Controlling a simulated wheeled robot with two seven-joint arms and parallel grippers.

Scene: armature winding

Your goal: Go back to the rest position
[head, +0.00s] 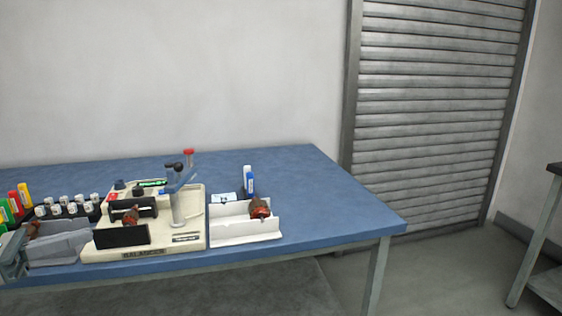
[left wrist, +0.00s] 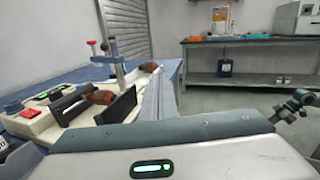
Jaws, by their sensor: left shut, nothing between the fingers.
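My left gripper (head: 78,240) is low at the left of the head view, a grey shape beside the left end of the balancer. It is shut and holds nothing. In the left wrist view its grey housing fills the bottom, with a green light. The cream balancer (head: 193,235) stands to its right on the blue table, with a brown armature (head: 131,216) behind its black front plate (head: 121,236). Both show in the left wrist view: the armature (left wrist: 100,97) and the plate (left wrist: 120,108).
Several small white-capped containers (head: 70,208) and colored bottles (head: 20,197) stand at left. The blue table (head: 330,205) is bare at right.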

